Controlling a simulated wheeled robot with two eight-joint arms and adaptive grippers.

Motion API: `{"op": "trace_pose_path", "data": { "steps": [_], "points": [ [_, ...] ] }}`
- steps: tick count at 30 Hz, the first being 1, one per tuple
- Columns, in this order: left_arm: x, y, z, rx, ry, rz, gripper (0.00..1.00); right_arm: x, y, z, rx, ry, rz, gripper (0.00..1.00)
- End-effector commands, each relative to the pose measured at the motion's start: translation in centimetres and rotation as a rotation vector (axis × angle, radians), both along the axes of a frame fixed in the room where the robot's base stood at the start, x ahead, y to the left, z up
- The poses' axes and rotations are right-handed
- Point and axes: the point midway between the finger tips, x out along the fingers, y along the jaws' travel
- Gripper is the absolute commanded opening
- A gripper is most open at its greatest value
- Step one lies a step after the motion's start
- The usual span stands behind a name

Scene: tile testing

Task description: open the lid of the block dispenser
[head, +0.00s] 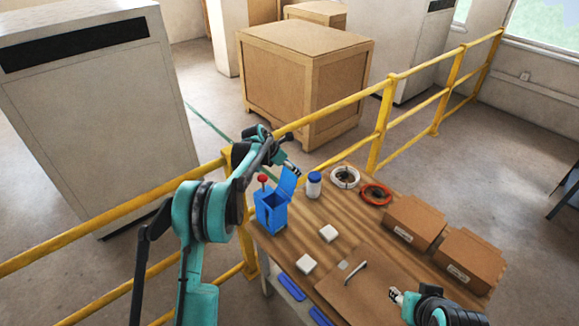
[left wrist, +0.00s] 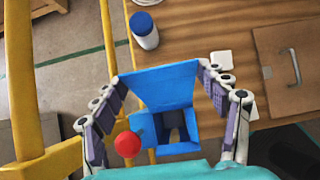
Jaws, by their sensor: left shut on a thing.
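The blue block dispenser (head: 271,212) stands at the table's back left corner. Its lid (head: 288,182) is raised, tilted up at the back right side, and the box opening shows. In the left wrist view the lid (left wrist: 160,82) lies between the fingers of my left gripper (left wrist: 163,84), one at each side edge, and the gripper is shut on it. In the head view my left gripper (head: 291,169) is at the top of the lid. A red ball knob (left wrist: 127,144) sits beside the box. My right gripper (head: 396,296) is over the table's front right; its jaws are too small to read.
A blue and white bottle (head: 314,184), a white ring (head: 345,177) and a red ring (head: 376,194) stand behind. Two white tiles (head: 328,233) and a brown board with a handle (head: 360,277) lie in front. Cardboard boxes (head: 413,221) are at right. A yellow rail (head: 335,104) runs behind.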

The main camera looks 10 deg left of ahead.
Motion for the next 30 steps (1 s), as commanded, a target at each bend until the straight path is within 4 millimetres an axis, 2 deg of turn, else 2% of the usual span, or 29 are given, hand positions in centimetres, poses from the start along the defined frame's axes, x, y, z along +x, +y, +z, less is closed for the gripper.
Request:
{"op": "trace_pose_path", "data": {
  "steps": [6,23,24,25,26,30],
  "points": [
    [0.73,-0.47,-0.03,0.045,0.058,0.0,0.22,0.0,0.0,0.79,0.0,0.0,0.0,0.4],
    [1.02,-0.78,-0.24,0.061,0.074,0.001,0.22,0.0,0.0,0.9,0.0,0.0,0.0,0.4],
    [1.01,-0.8,-0.25,0.061,0.074,0.001,0.84,0.0,0.0,0.9,0.0,0.0,0.0,0.4],
    [1.0,-0.79,-0.24,0.061,0.075,0.001,0.92,0.0,0.0,0.9,0.0,0.0,0.0,0.4],
    [0.99,-0.78,-0.25,0.061,0.076,0.0,0.95,0.0,0.0,0.9,0.0,0.0,0.0,0.4],
    [0.94,-0.68,-0.27,0.061,0.078,0.001,0.95,0.01,0.0,0.9,0.0,0.0,0.0,0.4]
  ]
}}
